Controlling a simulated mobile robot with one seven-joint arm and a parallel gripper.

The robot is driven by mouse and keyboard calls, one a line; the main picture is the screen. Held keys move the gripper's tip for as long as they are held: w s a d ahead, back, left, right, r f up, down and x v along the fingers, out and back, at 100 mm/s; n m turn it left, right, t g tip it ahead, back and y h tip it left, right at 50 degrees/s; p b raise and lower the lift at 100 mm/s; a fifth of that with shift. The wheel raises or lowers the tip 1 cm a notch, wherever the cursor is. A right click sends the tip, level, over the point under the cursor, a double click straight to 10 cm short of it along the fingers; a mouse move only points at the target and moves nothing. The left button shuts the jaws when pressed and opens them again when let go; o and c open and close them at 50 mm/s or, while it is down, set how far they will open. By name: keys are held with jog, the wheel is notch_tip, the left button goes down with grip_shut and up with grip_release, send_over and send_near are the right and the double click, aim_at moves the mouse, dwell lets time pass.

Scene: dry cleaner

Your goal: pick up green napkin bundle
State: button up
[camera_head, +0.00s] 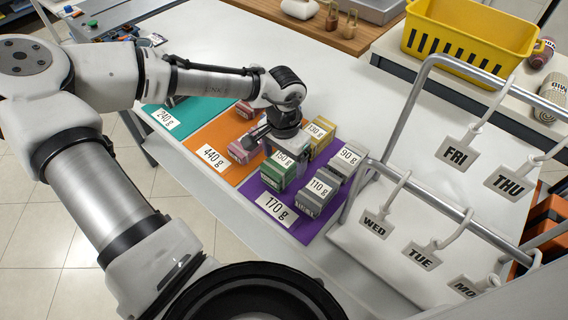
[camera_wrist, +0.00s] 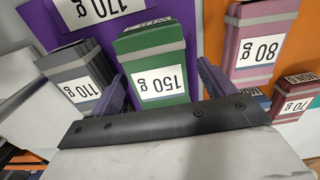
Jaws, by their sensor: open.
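The green napkin bundle (camera_head: 278,174) is a green block with a white 150 g label. It stands on the purple mat, near its left edge in the head view. In the wrist view the green bundle (camera_wrist: 152,42) lies between the two fingers of my gripper (camera_wrist: 157,85), with its label facing the camera. My gripper (camera_head: 284,150) is open and right over the bundle in the head view, hiding part of its top. One finger is on each side of the bundle. I cannot tell whether either finger touches it.
A grey 110 g bundle (camera_head: 318,193) stands close to the right, with a grey 90 g bundle (camera_head: 346,162) behind it. A yellow 130 g bundle (camera_head: 322,138) is behind, and a pink bundle (camera_head: 240,151) is to the left. A metal rail (camera_head: 386,135) with day tags is at the right.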

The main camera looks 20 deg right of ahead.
jog(key=c, duration=1.1)
jog(key=shift+r, duration=0.15)
jog(key=shift+c, duration=0.2)
